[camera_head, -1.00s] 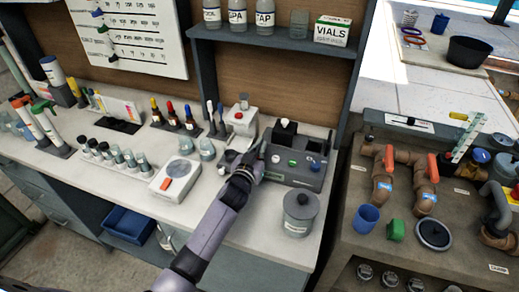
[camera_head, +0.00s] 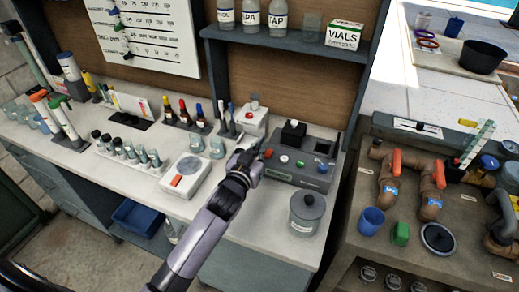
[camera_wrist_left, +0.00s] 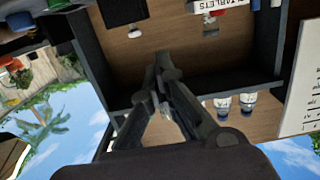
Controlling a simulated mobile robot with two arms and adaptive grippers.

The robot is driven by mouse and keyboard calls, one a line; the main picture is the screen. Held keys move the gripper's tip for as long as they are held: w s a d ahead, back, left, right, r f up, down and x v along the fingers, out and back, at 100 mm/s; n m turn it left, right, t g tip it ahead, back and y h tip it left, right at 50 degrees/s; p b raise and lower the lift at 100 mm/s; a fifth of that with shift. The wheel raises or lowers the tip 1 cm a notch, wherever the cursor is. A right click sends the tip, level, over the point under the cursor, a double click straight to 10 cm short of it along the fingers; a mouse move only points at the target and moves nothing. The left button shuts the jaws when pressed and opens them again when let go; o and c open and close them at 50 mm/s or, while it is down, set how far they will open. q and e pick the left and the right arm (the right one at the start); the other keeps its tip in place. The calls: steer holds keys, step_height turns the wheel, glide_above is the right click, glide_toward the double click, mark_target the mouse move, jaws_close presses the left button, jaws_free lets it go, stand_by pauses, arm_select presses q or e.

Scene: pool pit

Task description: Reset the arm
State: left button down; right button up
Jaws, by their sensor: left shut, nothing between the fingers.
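My left arm reaches in from the bottom of the head view. Its gripper (camera_head: 250,152) is above the white bench, just left of the grey control box (camera_head: 298,160) with its coloured buttons. Whether it touches the box cannot be told. In the left wrist view the gripper (camera_wrist_left: 161,60) has its fingertips together with nothing between them. A dark shelf unit (camera_wrist_left: 262,60) shows beyond them in that view. My right gripper is not in view.
A white scale (camera_head: 186,175) with a red button, a lidded jar (camera_head: 306,211), a small box with a red button (camera_head: 250,120) and several vials stand on the bench. A shelf (camera_head: 290,43) with bottles runs above. Pipes and red valves stand on the right-hand bench (camera_head: 385,250).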

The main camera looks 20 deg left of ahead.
arm_select(q)
steer(key=shift+s+r, duration=0.25)
steer(key=shift+s, duration=0.35)
